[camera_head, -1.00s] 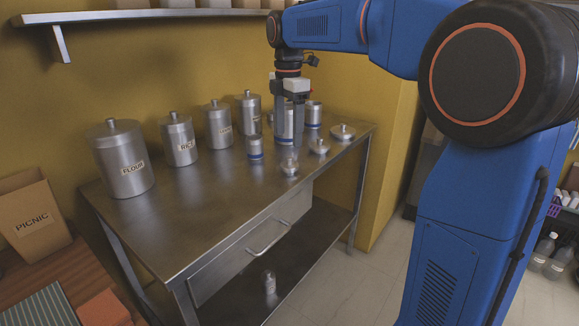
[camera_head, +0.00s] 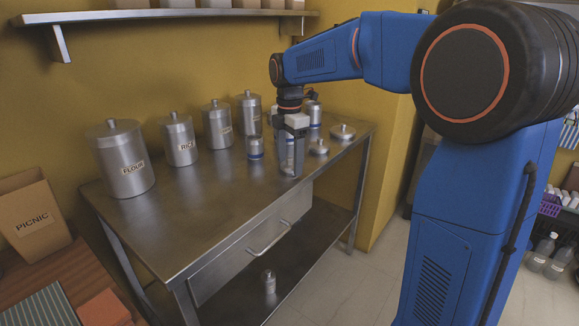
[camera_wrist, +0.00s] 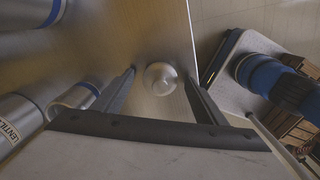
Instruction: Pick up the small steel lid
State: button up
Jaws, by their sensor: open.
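The small steel lid (camera_wrist: 160,77) lies on the steel table near its front edge, its round knob facing up in the wrist view. My gripper (camera_wrist: 159,83) is open above it, with one finger to each side of the lid; I cannot tell whether they touch it. In the head view my gripper (camera_head: 290,172) points straight down near the table's front edge and hides this lid. A medium lid (camera_head: 318,148) and a larger lid (camera_head: 342,132) lie to its right.
Lidded canisters for flour (camera_head: 124,165), rice (camera_head: 179,142) and others line the back of the steel table (camera_head: 185,225). Open blue-banded canisters, one small (camera_head: 255,148) and one farther right (camera_head: 314,115), stand close to my gripper. The front left of the tabletop is clear.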

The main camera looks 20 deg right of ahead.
jog(key=c, duration=1.1)
